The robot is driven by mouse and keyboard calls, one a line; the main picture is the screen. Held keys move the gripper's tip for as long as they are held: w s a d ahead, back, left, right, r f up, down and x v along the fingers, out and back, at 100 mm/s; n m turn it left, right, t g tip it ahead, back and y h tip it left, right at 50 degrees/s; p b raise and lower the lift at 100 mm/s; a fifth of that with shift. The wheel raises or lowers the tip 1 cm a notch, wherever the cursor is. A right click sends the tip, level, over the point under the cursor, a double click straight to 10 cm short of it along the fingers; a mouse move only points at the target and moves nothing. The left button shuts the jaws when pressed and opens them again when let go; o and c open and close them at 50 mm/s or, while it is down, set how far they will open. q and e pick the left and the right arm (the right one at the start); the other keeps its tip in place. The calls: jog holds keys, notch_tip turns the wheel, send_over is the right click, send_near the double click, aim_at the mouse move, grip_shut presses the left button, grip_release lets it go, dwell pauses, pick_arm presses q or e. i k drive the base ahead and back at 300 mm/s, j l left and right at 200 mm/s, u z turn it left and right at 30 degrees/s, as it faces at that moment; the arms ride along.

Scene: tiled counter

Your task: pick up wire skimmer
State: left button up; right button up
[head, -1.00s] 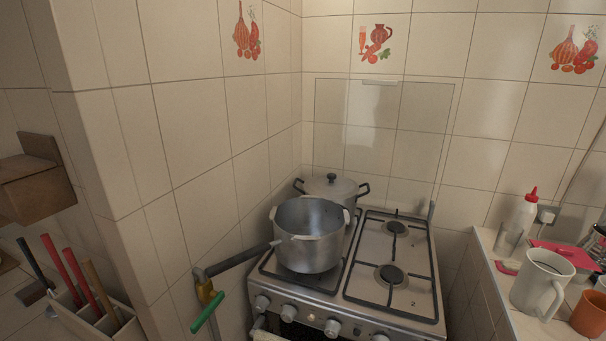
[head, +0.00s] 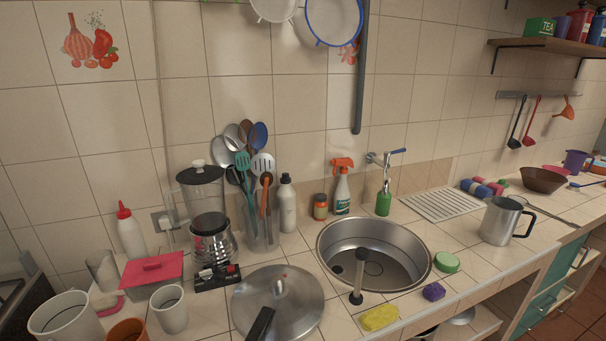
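I cannot make out for certain which thing is the wire skimmer. Several long-handled utensils (head: 244,165) stand heads up in a clear holder (head: 260,236) left of the sink, with metal, teal, white and blue heads. A thin long-handled metal utensil (head: 550,212) lies on the counter at the right, its head too small to tell. A white-rimmed strainer (head: 274,8) and a blue-rimmed strainer (head: 334,18) hang at the top, partly cut off. Neither of my grippers is in view.
A round sink (head: 374,260) is set in the tiled counter. A metal lid (head: 278,303), blender (head: 208,215), spray bottle (head: 342,190) and white bottle (head: 287,205) crowd its left. A steel mug (head: 502,222) and brown bowl (head: 543,180) stand right. Ladles (head: 516,125) hang on the wall.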

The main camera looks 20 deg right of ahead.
aim_at(521, 199)
jog(key=l, duration=1.6)
jog(key=k+l, duration=0.15)
jog(key=l, duration=1.5)
jog(key=l+z, duration=0.45)
jog(key=i+l+z, duration=0.2)
jog(key=l+z, duration=0.25)
jog(key=l, duration=0.2)
